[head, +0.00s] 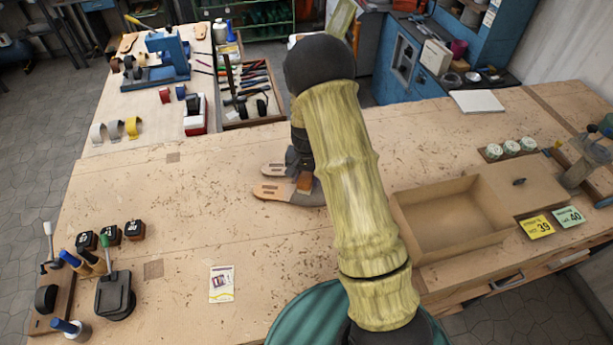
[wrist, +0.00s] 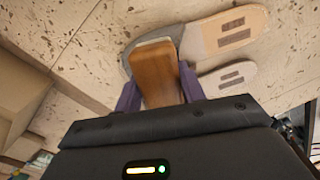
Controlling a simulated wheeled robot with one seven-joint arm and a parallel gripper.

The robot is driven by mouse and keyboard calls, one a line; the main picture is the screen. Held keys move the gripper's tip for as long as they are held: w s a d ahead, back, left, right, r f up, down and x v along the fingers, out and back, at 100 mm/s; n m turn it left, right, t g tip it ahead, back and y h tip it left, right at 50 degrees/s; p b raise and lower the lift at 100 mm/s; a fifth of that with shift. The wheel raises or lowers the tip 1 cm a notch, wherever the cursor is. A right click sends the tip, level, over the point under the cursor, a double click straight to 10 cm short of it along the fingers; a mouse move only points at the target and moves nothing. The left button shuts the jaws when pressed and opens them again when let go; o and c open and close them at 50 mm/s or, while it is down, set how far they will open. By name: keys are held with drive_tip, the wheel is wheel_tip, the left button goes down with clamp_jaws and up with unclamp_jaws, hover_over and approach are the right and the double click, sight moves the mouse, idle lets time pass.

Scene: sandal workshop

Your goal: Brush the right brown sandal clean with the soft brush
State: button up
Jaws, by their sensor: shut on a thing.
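Two sandals with pale tan heels lie side by side on the workbench, partly hidden by my arm in the head view. The nearer sandal (head: 272,190) has a grey front part; it also shows in the wrist view (wrist: 233,30). The farther sandal (head: 271,168) is beside it, also in the wrist view (wrist: 230,79). I cannot tell which is the right one. My gripper (wrist: 160,90) is shut on the brush (wrist: 157,70), a brown wooden block with a pale edge. The brush is over the grey part of the nearer sandal; contact is unclear.
An open cardboard box (head: 450,215) stands right of my arm on the workbench (head: 190,215). A printed card (head: 221,284) lies near the front. The bench left of the sandals is clear.

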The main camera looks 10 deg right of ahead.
drive_tip(key=shift+f, duration=0.15)
idle(0.6)
drive_tip(key=shift+w+d, duration=0.25)
drive_tip(key=shift+w, duration=0.4)
drive_tip(key=shift+w+d, duration=0.2)
drive_tip(key=shift+w, duration=0.4)
drive_tip(key=shift+s+a, duration=0.25)
drive_tip(key=shift+s, duration=0.4)
drive_tip(key=shift+s+a, duration=0.2)
drive_tip(key=shift+s, duration=0.4)
drive_tip(key=shift+w, duration=0.1)
